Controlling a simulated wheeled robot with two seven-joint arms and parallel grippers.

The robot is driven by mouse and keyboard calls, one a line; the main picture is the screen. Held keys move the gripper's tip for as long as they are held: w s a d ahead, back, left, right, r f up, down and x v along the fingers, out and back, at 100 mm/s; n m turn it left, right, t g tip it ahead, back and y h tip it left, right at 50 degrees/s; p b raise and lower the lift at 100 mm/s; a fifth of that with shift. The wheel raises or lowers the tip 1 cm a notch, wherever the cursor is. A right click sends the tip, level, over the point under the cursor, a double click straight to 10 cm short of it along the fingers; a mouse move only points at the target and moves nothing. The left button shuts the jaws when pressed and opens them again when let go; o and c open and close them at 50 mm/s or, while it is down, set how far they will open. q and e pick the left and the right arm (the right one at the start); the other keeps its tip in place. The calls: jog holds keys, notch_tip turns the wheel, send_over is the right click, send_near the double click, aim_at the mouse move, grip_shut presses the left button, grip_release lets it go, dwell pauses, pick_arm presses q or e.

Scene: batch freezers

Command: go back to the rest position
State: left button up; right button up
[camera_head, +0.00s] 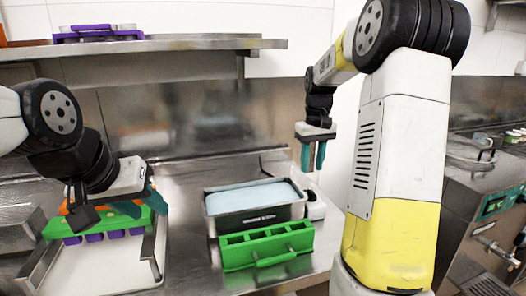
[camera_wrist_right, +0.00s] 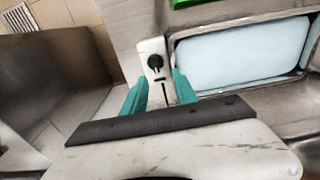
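My left gripper (camera_head: 140,203) is at the left, right over a green mould (camera_head: 95,222) with purple parts under it. Its teal fingers look spread apart; the gripper hides part of the mould, so contact is unclear. The mould lies over a pale metal-framed tray (camera_head: 85,272). My right gripper (camera_head: 313,157) hangs fingers down, open and empty, above the counter's back right. In the right wrist view, its teal fingers (camera_wrist_right: 160,92) are apart, with a white device (camera_wrist_right: 153,60) showing beyond them.
A metal basin (camera_head: 252,219) with pale blue content stands mid-counter, behind a green mould with several compartments (camera_head: 266,247). A steel machine (camera_head: 480,200) stands at the right. Bare counter (camera_head: 190,270) shows between tray and mould.

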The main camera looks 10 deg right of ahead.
jog(key=s+a+r+t+y, duration=0.1)
jog(key=s+a+r+t, duration=0.1)
jog(key=s+a+r, duration=0.3)
jog(key=s+a+r+t, duration=0.1)
jog(key=s+a+r, duration=0.1)
jog(key=s, duration=0.6)
jog(key=s+a+f+m+t+y, duration=0.1)
jog(key=s+a, duration=0.4)
jog(key=s, duration=0.6)
jog(key=shift+t, duration=0.9)
jog(key=shift+a, duration=0.1)
